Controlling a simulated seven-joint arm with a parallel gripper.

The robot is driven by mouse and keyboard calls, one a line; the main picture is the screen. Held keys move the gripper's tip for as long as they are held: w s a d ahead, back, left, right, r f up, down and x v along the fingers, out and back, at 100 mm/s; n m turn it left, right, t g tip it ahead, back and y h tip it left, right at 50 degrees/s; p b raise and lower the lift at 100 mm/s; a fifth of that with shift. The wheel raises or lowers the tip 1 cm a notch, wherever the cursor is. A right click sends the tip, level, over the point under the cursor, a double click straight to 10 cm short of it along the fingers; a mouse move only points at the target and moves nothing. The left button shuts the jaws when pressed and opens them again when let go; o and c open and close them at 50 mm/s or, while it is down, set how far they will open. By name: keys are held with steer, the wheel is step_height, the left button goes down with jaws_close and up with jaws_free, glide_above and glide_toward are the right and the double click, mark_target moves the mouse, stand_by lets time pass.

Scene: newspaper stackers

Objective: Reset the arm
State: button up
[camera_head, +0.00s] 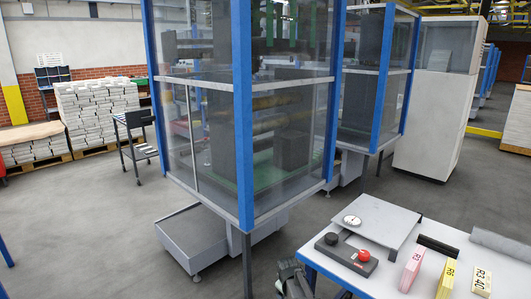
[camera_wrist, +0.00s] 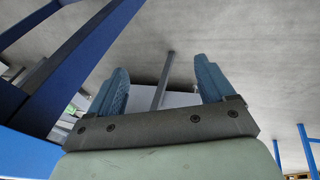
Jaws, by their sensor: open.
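My gripper (camera_wrist: 162,78) shows in the wrist view with its two blue-grey fingers spread wide apart. Nothing is between the fingers, and beyond them are grey floor and a thin post. In the head view a dark grey-green part of my arm (camera_head: 291,281) shows at the bottom edge, left of the table. The rest of the arm is out of the picture, and I cannot make out the fingers there.
A white table (camera_head: 335,268) at the lower right carries a scale (camera_head: 375,220), a dark control box with red and black knobs (camera_head: 346,254), and three labelled bundles (camera_head: 446,277). A blue-framed glass machine enclosure (camera_head: 243,120) stands close behind. Open floor (camera_head: 90,230) lies left.

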steer(key=s+d+f+m+g, duration=0.2)
steer(key=s+d+f+g, duration=0.1)
steer(key=s+f, duration=0.8)
steer(key=s+d+f+m+g, duration=0.25)
steer(key=s+f, duration=0.45)
steer(key=s, duration=0.7)
steer(key=s+d+f+m+g, duration=0.1)
steer(key=s+f+m+g, duration=0.1)
steer(key=s, duration=1.2)
steer(key=s+d+f+m+g, duration=0.1)
steer(key=s+f+m+g, duration=0.1)
steer(key=s, duration=1.2)
steer(key=shift+d+f+g+y, duration=0.4)
steer(key=shift+f+g, duration=0.3)
steer(key=shift+g, duration=0.15)
steer(key=shift+s, duration=0.1)
